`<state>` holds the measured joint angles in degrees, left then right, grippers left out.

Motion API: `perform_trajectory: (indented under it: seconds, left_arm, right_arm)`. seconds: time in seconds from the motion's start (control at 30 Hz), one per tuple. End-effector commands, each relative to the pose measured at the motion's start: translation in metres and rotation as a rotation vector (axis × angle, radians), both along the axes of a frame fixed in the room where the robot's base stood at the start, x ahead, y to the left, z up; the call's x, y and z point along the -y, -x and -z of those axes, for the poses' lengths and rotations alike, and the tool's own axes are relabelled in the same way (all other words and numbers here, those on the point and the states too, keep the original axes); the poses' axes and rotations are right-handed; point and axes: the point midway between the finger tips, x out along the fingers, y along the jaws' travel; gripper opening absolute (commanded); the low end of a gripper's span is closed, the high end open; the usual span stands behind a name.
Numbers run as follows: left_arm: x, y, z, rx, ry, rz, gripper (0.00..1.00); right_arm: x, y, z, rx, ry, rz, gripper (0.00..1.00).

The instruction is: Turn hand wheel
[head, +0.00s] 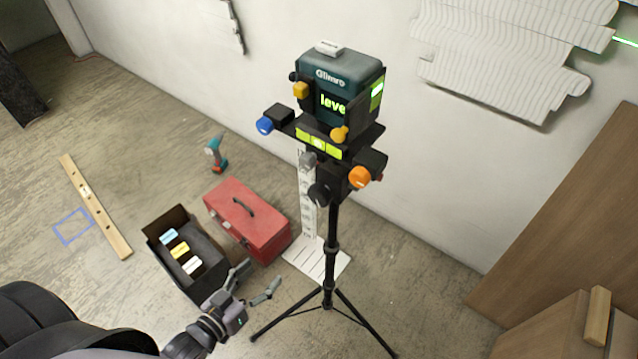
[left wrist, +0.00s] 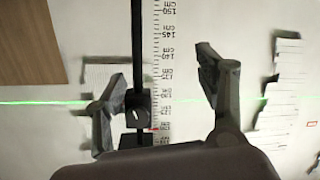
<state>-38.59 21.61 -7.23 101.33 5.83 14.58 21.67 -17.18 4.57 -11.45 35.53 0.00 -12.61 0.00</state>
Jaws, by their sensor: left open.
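A teal laser level (head: 340,82) with a lit "level" display sits on a black tripod (head: 331,240). Round knobs stick out of its mount: a blue one (head: 265,125), an orange one (head: 359,177), a yellow one (head: 339,134) and a black one (head: 319,193). I cannot tell which is the hand wheel. My left gripper (head: 264,276) is open and empty, low and left of the tripod, touching no knob. In the left wrist view its spread fingers (left wrist: 160,88) frame a black post (left wrist: 138,45) with a black block. My right gripper is out of view.
A red toolbox (head: 249,220), a black box with cards (head: 190,215), a drill (head: 215,154) and a wooden level (head: 95,205) lie left on the floor. A measuring staff (head: 308,205) stands behind the tripod. Wooden boards (head: 570,220) are at right. Tripod legs spread low.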

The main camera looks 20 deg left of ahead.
Motion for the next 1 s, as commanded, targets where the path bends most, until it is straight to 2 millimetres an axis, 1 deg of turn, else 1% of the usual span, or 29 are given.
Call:
perform_trajectory:
  seconds: [0.03,0.1,0.2,0.3,0.37,0.47,0.57,1.0]
  left_arm:
    - [0.007,-0.003,-0.045,0.06,0.038,0.02,0.65]
    - [0.016,-0.005,-0.087,0.128,0.088,0.042,0.65]
    - [0.025,-0.006,-0.128,0.194,0.139,0.067,0.65]
    - [0.03,-0.006,-0.147,0.227,0.163,0.08,0.65]
    - [0.031,-0.008,-0.151,0.233,0.169,0.082,0.65]
    - [0.034,-0.016,-0.151,0.235,0.169,0.082,0.65]
    - [0.039,-0.03,-0.153,0.238,0.171,0.081,0.65]
    - [0.068,-0.111,-0.152,0.235,0.169,0.081,0.65]
  right_arm:
    - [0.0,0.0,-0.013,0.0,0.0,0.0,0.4]
    - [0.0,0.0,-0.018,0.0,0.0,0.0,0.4]
    - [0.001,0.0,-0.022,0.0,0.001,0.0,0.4]
    - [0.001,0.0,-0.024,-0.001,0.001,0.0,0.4]
    - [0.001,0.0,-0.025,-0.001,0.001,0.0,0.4]
    - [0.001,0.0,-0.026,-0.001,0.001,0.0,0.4]
    - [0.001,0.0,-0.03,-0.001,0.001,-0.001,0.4]
    - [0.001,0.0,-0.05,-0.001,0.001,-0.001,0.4]
